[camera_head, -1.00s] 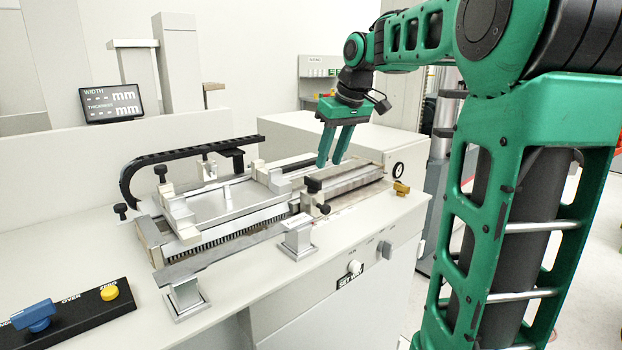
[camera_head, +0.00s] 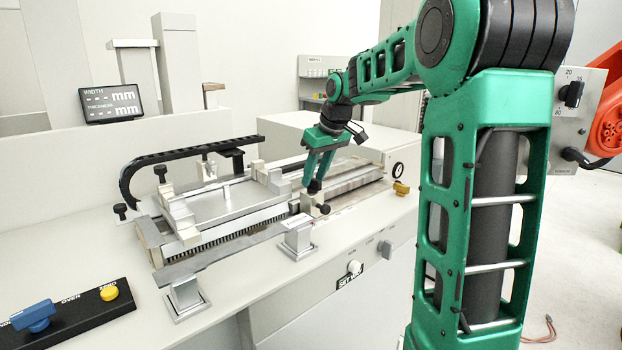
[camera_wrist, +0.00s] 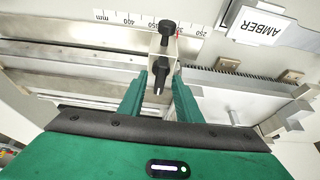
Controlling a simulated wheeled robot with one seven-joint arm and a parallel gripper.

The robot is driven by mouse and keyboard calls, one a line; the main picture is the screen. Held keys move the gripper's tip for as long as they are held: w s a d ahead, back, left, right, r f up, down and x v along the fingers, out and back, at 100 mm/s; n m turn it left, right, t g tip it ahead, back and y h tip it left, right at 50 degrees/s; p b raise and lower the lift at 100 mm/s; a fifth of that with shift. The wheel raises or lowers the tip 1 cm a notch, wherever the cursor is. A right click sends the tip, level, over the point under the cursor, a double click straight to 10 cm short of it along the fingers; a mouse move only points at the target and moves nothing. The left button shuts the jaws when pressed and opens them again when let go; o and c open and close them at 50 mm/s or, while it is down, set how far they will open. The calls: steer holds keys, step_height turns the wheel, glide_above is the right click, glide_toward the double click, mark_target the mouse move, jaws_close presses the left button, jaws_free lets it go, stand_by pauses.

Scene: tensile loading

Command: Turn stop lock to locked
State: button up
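The stop is a small pale metal block (camera_wrist: 157,46) on the rail. It carries two black knobs: a lock knob (camera_wrist: 162,76) on top, pointing toward my gripper, and another knob (camera_wrist: 167,27) on the scale side. In the head view the front knob (camera_head: 323,209) sticks out beside the block; I cannot tell from labels which one is the stop lock. My gripper (camera_wrist: 159,84) is open, its green fingers on either side of the upper knob, with gaps visible. In the head view my gripper (camera_head: 309,184) hangs right over the stop, partly hiding it.
A millimetre scale (camera_wrist: 150,22) runs along the rail, with an AMBER label (camera_wrist: 262,28) nearby. A sliding carriage (camera_head: 235,199) stands left of the stop. A cable chain (camera_head: 190,152) arches behind it. A brass piece (camera_head: 401,188) sits at the right.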

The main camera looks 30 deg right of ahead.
steer(key=shift+w+f, duration=0.1)
steer(key=shift+f, duration=0.15)
jaws_close()
